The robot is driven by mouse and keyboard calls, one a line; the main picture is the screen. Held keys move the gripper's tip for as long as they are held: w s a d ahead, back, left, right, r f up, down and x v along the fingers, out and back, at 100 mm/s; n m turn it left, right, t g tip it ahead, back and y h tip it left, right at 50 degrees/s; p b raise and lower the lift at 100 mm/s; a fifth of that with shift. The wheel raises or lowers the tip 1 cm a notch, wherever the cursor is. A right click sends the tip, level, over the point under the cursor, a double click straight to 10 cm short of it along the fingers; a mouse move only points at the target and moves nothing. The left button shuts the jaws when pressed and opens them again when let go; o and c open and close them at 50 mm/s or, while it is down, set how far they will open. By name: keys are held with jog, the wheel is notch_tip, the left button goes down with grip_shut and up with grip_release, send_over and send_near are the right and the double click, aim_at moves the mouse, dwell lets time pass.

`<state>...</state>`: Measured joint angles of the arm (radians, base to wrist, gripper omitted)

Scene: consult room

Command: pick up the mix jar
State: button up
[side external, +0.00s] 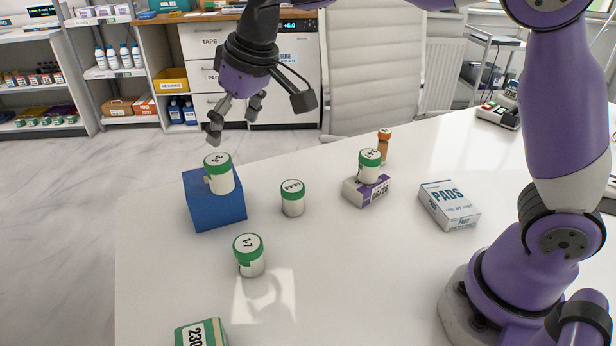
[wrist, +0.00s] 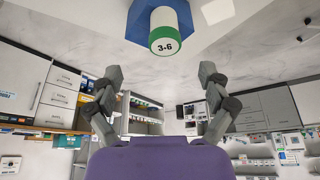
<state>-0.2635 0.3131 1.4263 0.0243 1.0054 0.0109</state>
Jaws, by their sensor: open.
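Several white jars with green lids stand on the table. One jar (side external: 221,180) is on a blue block (side external: 218,212); in the wrist view its lid reads "3-6" (wrist: 166,40). Another jar (side external: 292,204) stands right of the block, its lid marking unclear. A jar reading "1-7" (side external: 250,262) is in front. A further jar (side external: 370,174) sits on a small purple-and-white box (side external: 366,191). I cannot read "mix" on any lid. My gripper (side external: 236,118) is open and empty, above and slightly behind the block's jar, apart from it. It also shows in the wrist view (wrist: 160,74).
An orange bottle (side external: 384,147) stands behind the boxed jar. A "PADS" box (side external: 449,205) lies to the right, and a green-topped box reading "230" (side external: 202,335) is at the front edge. The white table (side external: 370,280) is clear at front centre. A chair (side external: 372,80) stands behind.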

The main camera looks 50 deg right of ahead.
aim_at(213, 158)
jog(key=x, duration=0.5)
jog(key=shift+w+a+f, duration=0.25)
jog(key=shift+w+a, duration=0.15)
jog(key=x, duration=0.5)
jog(key=shift+f, duration=0.3)
jog(key=c, duration=1.4)
jog(key=shift+r, duration=0.6)
notch_tip(213, 158, up, 3)
jog(key=shift+f, duration=0.1)
jog(key=s+a+r, duration=0.7)
jog(key=s+a, duration=0.1)
jog(key=w+d+f+m, duration=0.1)
jog(key=w+d+f, duration=0.1)
jog(key=w+d, duration=0.1)
jog(key=w+d+f+m+h, duration=0.1)
jog(key=w+d+f+m, duration=0.1)
jog(key=w+d, duration=0.1)
jog(key=w+d+f+m, duration=0.1)
jog(key=w+d+f, duration=0.1)
jog(key=w+d, duration=0.2)
jog(key=shift+d+f+h, duration=0.1)
jog(key=shift+f+h, duration=0.15)
jog(key=shift+h, duration=0.05)
jog(key=shift+f, duration=2)
